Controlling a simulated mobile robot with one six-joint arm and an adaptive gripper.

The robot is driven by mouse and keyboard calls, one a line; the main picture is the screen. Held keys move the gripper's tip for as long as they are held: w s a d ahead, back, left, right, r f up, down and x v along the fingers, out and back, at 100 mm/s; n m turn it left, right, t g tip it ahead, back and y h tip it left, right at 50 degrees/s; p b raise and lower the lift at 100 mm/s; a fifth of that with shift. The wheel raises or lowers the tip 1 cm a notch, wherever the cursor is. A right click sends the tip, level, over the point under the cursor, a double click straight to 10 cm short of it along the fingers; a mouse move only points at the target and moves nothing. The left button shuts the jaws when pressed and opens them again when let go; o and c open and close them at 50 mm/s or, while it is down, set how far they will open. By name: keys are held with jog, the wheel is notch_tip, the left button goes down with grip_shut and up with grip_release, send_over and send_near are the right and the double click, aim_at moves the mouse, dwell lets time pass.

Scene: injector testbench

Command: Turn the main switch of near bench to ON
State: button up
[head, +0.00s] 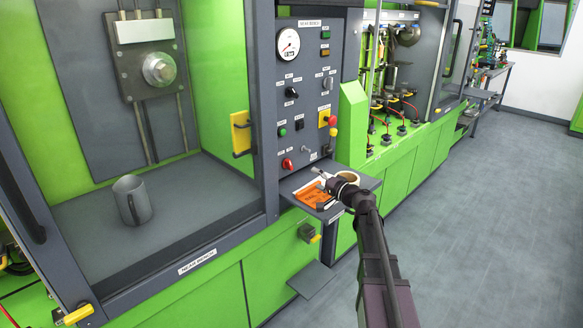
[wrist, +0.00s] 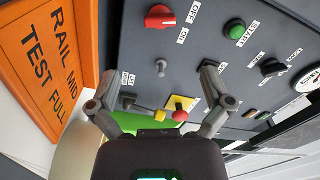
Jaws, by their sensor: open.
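The main switch is a red rotary knob (head: 287,164) low on the left of the near bench's grey control panel (head: 305,80). In the wrist view the red knob (wrist: 160,17) is near the top edge, with OFF and ON labels beside it. I cannot tell which label it points to. My gripper (head: 325,178) is in front of the panel's lower part, above the small shelf. In the wrist view my gripper (wrist: 160,88) has its fingers spread and empty. The knob lies beyond the fingertips, apart from them.
A toggle lever (wrist: 161,67), a green START button (wrist: 236,32) and a red-topped control on a yellow plate (wrist: 180,104) are near the knob. A mug (head: 133,200) stands inside the bench. Floor on the right is clear.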

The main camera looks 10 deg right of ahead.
aim_at(291, 166)
jog(key=x, duration=1.1)
jog(key=shift+w+a, duration=0.25)
jog(key=shift+w, duration=0.1)
jog(key=c, duration=1.1)
